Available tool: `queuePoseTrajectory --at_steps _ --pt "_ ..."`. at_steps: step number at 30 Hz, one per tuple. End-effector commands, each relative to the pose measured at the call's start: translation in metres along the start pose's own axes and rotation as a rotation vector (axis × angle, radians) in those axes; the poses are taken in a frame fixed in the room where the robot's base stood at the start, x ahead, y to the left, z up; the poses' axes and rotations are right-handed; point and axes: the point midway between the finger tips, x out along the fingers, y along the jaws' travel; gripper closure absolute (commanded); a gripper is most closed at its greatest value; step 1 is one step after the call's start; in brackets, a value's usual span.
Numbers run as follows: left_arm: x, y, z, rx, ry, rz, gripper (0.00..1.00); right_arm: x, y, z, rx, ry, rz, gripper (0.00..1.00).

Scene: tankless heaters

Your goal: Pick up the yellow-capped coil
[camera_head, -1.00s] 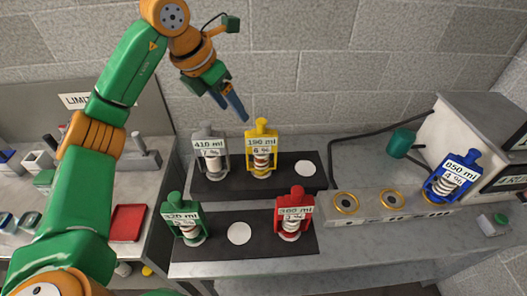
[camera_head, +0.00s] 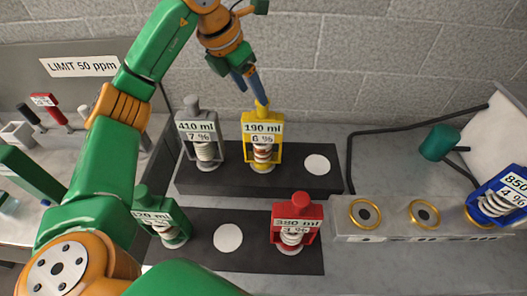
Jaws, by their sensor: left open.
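The yellow-capped coil (camera_head: 263,140) stands upright on the back dark mat (camera_head: 215,181), in a yellow frame labelled 190 ml, 6 %. My left gripper (camera_head: 254,97) hangs just above it, blue fingers pointing down at the yellow cap. One finger overlaps the cap in the picture; I cannot tell whether it touches. The gripper is open and holds nothing. My right gripper is out of view.
A grey coil (camera_head: 200,138) stands close left of the yellow one. A white disc (camera_head: 317,164) lies to its right. A green coil (camera_head: 163,222) and a red coil (camera_head: 295,225) stand in front. A blue coil (camera_head: 500,198) sits at the right.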

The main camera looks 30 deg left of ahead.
Motion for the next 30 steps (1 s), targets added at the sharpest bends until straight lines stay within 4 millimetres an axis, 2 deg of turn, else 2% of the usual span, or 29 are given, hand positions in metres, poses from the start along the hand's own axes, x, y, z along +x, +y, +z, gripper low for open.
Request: queuePoseTrajectory --at_steps 7,10,13,18,24,26,30 --pt "0.036 -0.006 0.007 0.001 0.007 -0.003 0.31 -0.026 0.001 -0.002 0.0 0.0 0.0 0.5" --pt "0.056 -0.006 0.006 0.001 0.004 -0.002 0.31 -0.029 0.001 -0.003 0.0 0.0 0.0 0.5" --pt "0.064 -0.006 0.006 0.001 0.0 0.0 0.31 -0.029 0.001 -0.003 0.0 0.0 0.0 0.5" --pt "0.065 -0.006 0.005 0.001 -0.001 0.0 0.31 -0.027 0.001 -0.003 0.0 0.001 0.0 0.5" --pt "0.065 -0.006 0.005 0.001 -0.001 0.0 0.85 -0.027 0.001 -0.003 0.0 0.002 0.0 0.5" --pt "0.064 -0.006 0.005 0.001 -0.001 0.0 1.0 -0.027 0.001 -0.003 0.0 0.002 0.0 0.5" --pt "0.064 -0.006 0.006 0.001 -0.001 0.0 1.0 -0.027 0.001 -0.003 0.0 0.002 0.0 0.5"
